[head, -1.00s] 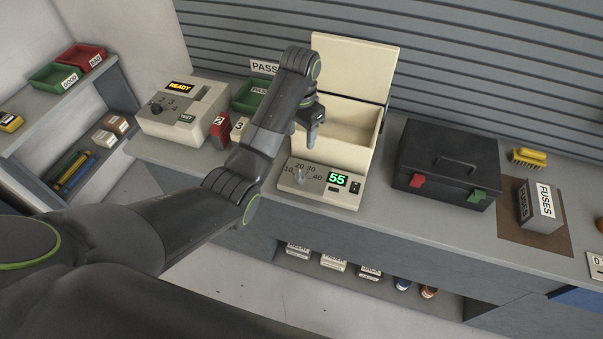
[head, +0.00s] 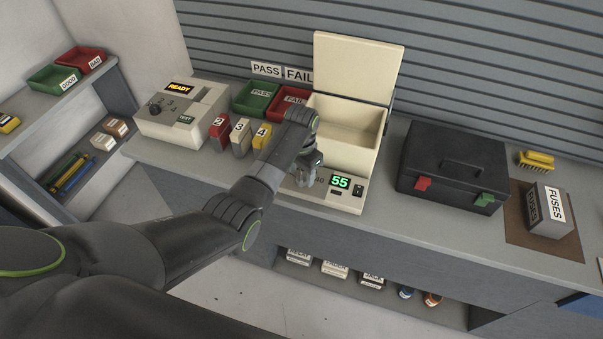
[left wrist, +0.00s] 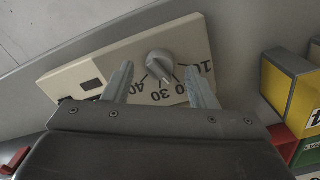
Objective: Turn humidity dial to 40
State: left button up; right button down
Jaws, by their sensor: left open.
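The humidity dial (left wrist: 160,64) is a grey knob on the cream control panel (left wrist: 70,55) with marks from 10 to 40 around it. In the left wrist view my left gripper (left wrist: 160,85) is open, with one finger on each side of the dial and a gap to it. The knob's pointer lies near the 20 and 30 marks, but its exact setting is hard to tell. In the head view my left gripper (head: 308,178) is over the panel and hides the dial. The green display (head: 340,182) reads 55. My right gripper is not in view.
The cream box (head: 345,120) with its lid up stands behind the panel. Numbered blocks, including a yellow one (head: 262,136), stand left of my gripper. A black case (head: 450,165) stands to the right. A tester (head: 180,112) showing READY is at the left.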

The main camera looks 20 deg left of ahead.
pick_arm(q)
jog(key=shift+f, duration=0.75)
jog(key=c, duration=1)
jog(key=shift+o, duration=0.2)
